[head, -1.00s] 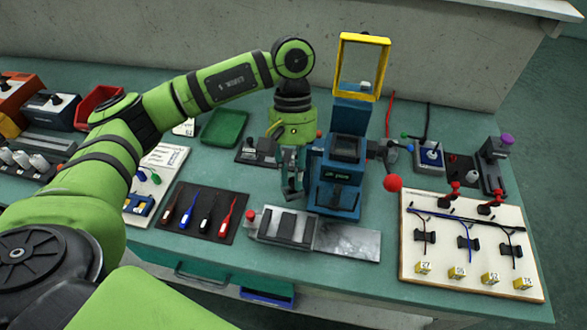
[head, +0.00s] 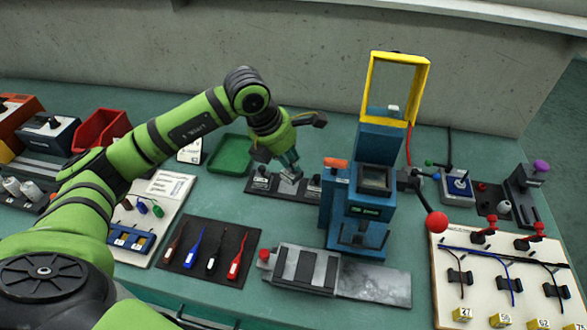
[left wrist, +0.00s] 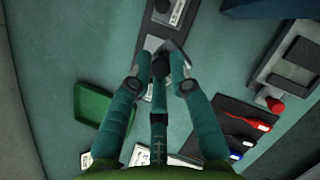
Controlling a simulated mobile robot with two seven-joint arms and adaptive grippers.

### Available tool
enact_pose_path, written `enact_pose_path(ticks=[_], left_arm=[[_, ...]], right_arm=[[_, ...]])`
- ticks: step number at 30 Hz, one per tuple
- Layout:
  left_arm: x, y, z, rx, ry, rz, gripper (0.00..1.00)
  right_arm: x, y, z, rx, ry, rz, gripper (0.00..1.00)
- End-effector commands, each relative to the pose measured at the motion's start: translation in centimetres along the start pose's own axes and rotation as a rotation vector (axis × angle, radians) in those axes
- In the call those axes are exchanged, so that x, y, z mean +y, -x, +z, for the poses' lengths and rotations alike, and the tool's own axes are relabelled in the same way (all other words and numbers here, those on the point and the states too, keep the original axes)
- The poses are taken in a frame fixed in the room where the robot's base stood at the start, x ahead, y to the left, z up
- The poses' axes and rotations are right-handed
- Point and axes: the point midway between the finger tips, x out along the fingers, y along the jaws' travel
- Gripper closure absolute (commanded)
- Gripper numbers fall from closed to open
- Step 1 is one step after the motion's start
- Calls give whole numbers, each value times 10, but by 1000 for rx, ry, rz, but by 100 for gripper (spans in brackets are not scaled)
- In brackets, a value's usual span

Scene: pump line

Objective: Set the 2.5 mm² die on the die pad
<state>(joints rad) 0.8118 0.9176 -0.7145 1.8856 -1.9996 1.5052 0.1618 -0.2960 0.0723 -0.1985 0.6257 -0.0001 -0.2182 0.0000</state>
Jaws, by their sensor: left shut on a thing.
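My left gripper (head: 287,165) is shut on a small grey die with a dark knob (left wrist: 161,66), which also shows in the head view (head: 291,175). It holds the die over the middle of a long black pad (head: 262,195), which I take to be the die pad. Other labelled dies sit at the pad's left (head: 262,180) and right (head: 314,183). One shows at the top of the left wrist view (left wrist: 168,12). The labels are too small to read, and I cannot tell whether the held die touches the pad. My right gripper is not in view.
The blue press (head: 368,185) with a yellow frame and red-knobbed lever stands right of the pad. A green tray (head: 231,154) lies to the left. A black mat (head: 210,250) with coloured tools and a grey fixture (head: 302,268) are in front.

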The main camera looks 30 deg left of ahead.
Motion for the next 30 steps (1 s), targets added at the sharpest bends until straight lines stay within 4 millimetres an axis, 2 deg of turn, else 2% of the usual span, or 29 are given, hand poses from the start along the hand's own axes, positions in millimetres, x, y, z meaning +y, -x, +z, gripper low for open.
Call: enact_pose_path(ticks=[6,12,20,30], left_arm=[[18,-3,5,-4,292,119,100],[27,-3,7,-1,433,175,100],[28,-10,4,0,457,183,100],[28,-38,-8,1,455,182,100]], right_arm=[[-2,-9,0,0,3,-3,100],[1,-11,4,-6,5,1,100],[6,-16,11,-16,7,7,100],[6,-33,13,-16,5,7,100]])
